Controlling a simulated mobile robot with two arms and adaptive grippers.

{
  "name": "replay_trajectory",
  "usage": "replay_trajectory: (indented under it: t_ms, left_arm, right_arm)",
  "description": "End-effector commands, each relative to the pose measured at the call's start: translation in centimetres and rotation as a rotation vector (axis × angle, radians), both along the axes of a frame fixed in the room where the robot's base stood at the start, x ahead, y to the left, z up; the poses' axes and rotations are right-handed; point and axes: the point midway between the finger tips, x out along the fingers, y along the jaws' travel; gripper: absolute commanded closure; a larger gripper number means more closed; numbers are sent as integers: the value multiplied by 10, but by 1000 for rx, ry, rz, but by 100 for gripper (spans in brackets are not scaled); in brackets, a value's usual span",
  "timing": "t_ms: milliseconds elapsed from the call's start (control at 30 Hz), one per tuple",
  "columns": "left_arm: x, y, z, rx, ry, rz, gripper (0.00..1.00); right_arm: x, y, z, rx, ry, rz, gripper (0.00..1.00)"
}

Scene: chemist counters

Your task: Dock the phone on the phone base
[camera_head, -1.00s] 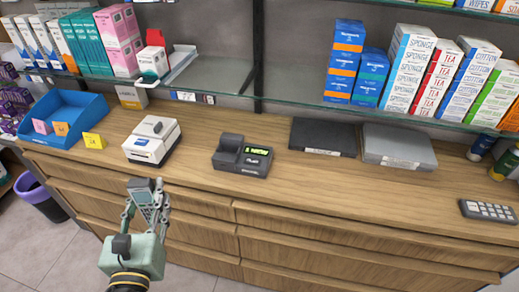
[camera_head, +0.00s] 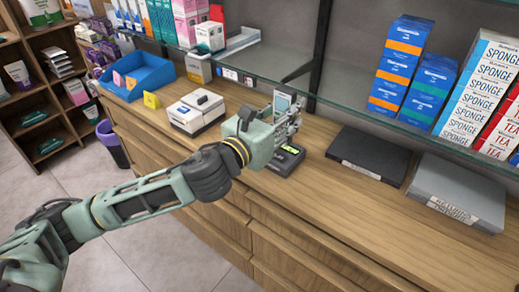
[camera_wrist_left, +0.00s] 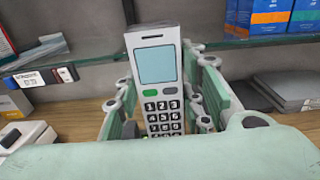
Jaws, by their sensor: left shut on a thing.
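My left gripper (camera_head: 287,112) is shut on the phone (camera_head: 281,102), which is roughly upright between the fingers. In the left wrist view the phone (camera_wrist_left: 157,65) is a light grey handset with a pale blue screen and dark number keys; its lower end is hidden by the gripper body. The black phone base (camera_head: 289,161) lies on the wooden counter just below and partly behind my gripper, with a small green display showing. Whether the phone touches the base cannot be told. My right gripper is not in view.
A white device (camera_head: 195,111) stands left of the gripper. A dark flat box (camera_head: 369,155) and a grey one (camera_head: 458,190) lie to the right. A glass shelf (camera_head: 300,75) with boxes overhangs the counter's back. The wooden counter (camera_head: 335,205) is clear in front of the flat boxes.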

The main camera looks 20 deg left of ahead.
Motion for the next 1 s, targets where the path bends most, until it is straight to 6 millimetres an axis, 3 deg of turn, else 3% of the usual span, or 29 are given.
replay_trajectory:
  t_ms: [167, 600, 833, 1000]
  left_arm:
    - [13, 10, -3, 1, 2, 3, 97]
    - [77, 74, -58, -2, 2, 3, 97]
    - [88, 85, -71, -3, 1, -1, 97]
    - [87, 84, -98, -5, 4, -1, 97]
  right_arm:
    - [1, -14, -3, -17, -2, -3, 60]
    - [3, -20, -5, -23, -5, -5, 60]
    - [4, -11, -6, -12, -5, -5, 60]
    - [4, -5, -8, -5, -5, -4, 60]
